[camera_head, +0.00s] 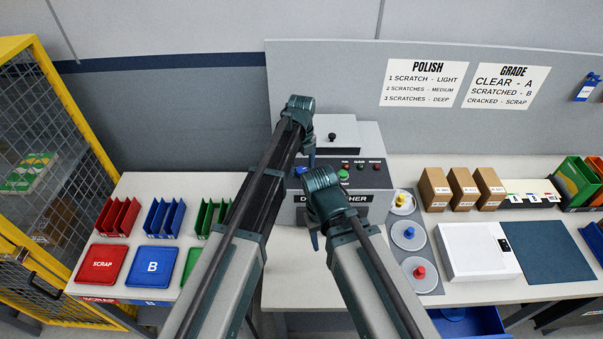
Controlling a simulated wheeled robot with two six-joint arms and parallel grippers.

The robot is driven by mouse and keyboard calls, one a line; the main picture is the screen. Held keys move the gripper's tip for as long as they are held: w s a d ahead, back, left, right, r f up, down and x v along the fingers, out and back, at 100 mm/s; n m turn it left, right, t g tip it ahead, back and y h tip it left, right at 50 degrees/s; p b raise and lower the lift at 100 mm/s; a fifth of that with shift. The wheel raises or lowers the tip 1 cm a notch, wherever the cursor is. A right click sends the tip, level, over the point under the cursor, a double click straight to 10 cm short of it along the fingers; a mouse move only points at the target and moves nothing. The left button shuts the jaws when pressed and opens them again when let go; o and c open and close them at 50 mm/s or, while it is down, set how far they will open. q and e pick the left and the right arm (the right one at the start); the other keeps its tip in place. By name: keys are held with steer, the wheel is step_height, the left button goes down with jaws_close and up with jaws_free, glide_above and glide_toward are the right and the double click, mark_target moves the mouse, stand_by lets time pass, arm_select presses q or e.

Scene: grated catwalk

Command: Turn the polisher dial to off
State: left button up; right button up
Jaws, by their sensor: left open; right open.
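The grey polisher (366,181) stands at the back of the bench, its label partly covered by my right arm. Its dark front panel shows a green button (343,175) and a row of small lights. A small blue part (299,171) shows at the panel's left, partly behind my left arm; I cannot tell whether it is the dial or where it points. My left gripper (311,160) is open and empty over the panel's left part, close to the blue part. My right gripper (314,240) is open and empty, lower, in front of the polisher's lower left.
A grey mat (430,272) right of the polisher holds discs with yellow, blue and red knobs. Beyond are a white box (470,262) and several brown cartons (434,190). Red (101,264) and blue (153,266) trays lie left. A yellow mesh cage (70,90) bounds the left.

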arm_select(q)
steer(key=shift+f, duration=0.15)
steer(key=shift+c, duration=0.3)
jaws_close()
steer(key=shift+n, duration=0.3)
steer(key=n, duration=1.1)
steer(key=shift+n, duration=0.4)
steer(key=n, duration=1.1)
steer(key=shift+s, duration=0.1)
steer(key=shift+n, duration=0.4)
